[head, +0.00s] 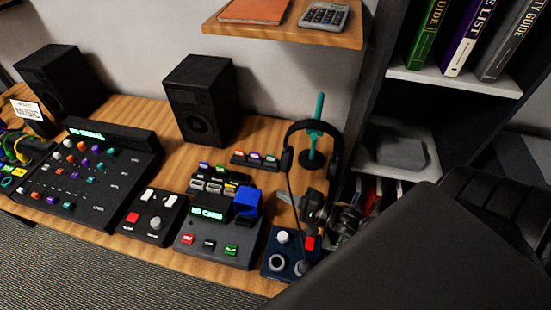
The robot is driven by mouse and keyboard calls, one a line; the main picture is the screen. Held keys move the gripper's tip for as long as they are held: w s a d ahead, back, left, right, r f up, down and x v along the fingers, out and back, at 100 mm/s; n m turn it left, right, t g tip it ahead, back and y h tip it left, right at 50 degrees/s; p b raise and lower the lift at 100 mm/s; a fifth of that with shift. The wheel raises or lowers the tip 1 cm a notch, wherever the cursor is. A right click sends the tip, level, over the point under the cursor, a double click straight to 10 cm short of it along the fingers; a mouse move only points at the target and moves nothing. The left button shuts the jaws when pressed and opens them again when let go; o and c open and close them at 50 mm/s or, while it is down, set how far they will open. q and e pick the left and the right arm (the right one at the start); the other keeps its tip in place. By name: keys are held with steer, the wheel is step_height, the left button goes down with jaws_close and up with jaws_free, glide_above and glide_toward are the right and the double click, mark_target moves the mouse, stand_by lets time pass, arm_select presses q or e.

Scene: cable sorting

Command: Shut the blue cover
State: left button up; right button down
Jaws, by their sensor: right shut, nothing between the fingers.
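The blue cover (248,201) stands up at the right rear of a dark grey device (225,246) with a lit green display and several coloured buttons. It looks raised, but its hinge is too small to make out. My right gripper (288,200) is just right of the cover, pointing left towards it. It is shut and empty, and a small gap seems to separate it from the cover. My right arm comes in from the lower right and hides part of the table there. My left gripper is out of view.
A small dark blue control box (281,264) with knobs and a stick sits below my right gripper. A headphone stand (315,158) is behind it. A mixer (95,175) and two black speakers (200,100) stand left. A dark shelf (455,83) rises right.

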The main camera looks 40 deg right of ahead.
mark_target(250, 199)
steer(key=p+x, duration=0.1)
steer(key=x, duration=0.8)
steer(key=shift+r, duration=0.15)
